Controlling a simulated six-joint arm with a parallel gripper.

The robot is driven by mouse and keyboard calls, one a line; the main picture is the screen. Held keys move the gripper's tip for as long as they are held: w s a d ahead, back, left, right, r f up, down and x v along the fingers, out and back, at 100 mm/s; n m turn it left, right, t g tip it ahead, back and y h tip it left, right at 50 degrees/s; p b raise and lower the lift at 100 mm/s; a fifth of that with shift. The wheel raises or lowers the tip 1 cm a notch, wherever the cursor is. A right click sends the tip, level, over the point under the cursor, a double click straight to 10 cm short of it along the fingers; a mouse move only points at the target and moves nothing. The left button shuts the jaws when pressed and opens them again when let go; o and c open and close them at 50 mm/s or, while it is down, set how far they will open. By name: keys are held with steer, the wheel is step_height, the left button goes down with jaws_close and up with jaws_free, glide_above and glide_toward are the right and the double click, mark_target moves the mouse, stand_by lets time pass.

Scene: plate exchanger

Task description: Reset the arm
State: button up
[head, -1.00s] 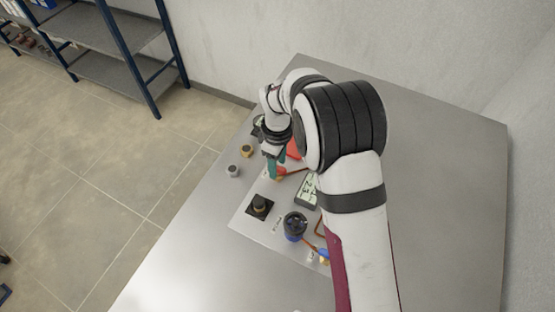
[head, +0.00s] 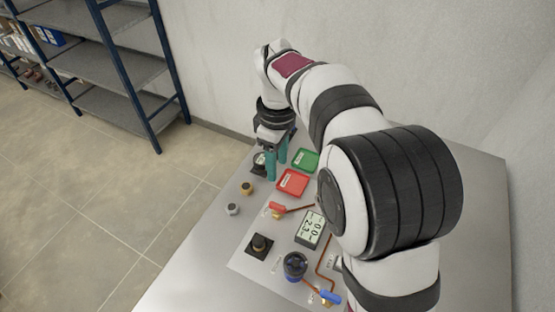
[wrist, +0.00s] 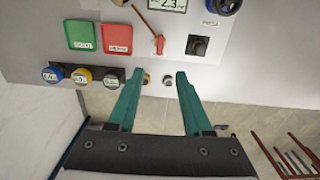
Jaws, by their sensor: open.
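My gripper (head: 277,166) hangs over the left edge of the panel in the head view, with its teal fingers pointing down. It is open and empty. In the wrist view its two fingers (wrist: 160,76) stand apart, with small brass and silver knobs showing between and below the tips. The red-handled valve (head: 277,209) lies nearer than the gripper in the head view and also shows in the wrist view (wrist: 158,44). A red tray-like square (head: 292,182) and a green one (head: 305,159) sit right of the fingers.
The panel carries a display (head: 311,229), a black knob (head: 259,245), a blue-ringed round part (head: 295,264) and a blue-handled valve (head: 330,297). A shelf rack (head: 110,60) stands on the floor at the left; a wall is behind.

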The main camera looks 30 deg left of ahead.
steer(key=s+d+r+m, duration=0.2)
steer(key=s+d+m, duration=0.1)
steer(key=d+m, duration=0.3)
steer(key=s+d+r+m+y, duration=0.1)
steer(key=s+d+r+m, duration=0.2)
steer(key=d, duration=0.5)
steer(key=s+d+m, duration=0.4)
steer(key=d+m, duration=0.1)
steer(key=d, duration=0.2)
steer(key=s+d+f+m, duration=0.3)
steer(key=s+d+m, duration=0.2)
steer(key=s+m, duration=0.4)
steer(key=s, duration=0.2)
steer(key=shift+s+f+m+y, duration=0.2)
steer(key=shift+s+m+y, duration=0.15)
steer(key=shift+m+y, duration=0.05)
stand_by(1.8)
